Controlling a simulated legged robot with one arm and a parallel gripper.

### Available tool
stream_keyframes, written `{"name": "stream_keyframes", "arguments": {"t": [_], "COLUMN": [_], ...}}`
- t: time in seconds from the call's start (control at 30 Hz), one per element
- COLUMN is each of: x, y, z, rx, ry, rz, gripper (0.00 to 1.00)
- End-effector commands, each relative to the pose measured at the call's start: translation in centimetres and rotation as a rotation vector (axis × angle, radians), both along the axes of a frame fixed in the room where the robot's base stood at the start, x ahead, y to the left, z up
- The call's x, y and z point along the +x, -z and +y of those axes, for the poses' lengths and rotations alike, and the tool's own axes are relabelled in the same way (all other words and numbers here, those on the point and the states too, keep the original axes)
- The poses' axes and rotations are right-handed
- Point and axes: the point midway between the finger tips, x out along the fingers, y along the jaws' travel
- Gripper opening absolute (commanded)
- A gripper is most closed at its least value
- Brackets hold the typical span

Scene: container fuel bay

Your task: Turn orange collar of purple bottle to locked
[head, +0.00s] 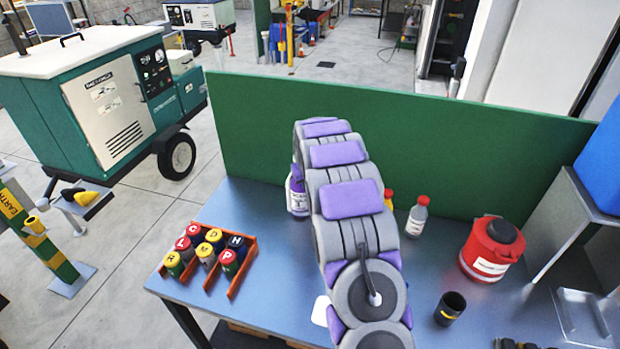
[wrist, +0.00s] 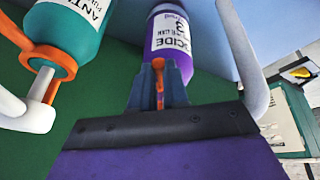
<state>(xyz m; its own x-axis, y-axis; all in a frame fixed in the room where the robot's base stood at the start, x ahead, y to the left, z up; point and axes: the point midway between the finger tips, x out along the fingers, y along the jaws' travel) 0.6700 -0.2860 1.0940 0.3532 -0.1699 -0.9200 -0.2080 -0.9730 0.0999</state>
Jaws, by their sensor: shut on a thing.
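The purple bottle (head: 297,196) with a white label stands at the back of the table in the head view, partly hidden behind my arm. In the wrist view the purple bottle (wrist: 175,60) appears upside down, just beyond my fingers. My gripper (wrist: 158,80) is shut on a narrow orange part, which looks like a tab of the orange collar (wrist: 159,88). The rest of the collar is hidden by the fingers, so its locked or unlocked position cannot be told. My gripper is hidden behind my arm in the head view.
A teal bottle (wrist: 85,28) with its own orange collar is close beside in the wrist view. An orange rack (head: 240,268) of lettered caps, a grey bottle (head: 417,218), a red canister (head: 488,258) and a black cup (head: 450,309) stand around. A green panel (head: 450,150) closes the back.

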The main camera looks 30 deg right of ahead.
Motion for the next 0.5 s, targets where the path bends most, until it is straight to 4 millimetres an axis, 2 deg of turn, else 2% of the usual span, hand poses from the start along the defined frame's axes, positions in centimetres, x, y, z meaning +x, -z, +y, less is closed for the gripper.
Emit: {"name": "stream_keyframes", "arguments": {"t": [0.5], "x": [0.31], "y": [-0.31], "z": [0.18], "rx": [-0.003], "ry": [0.032], "rz": [-0.009], "gripper": [0.0]}}
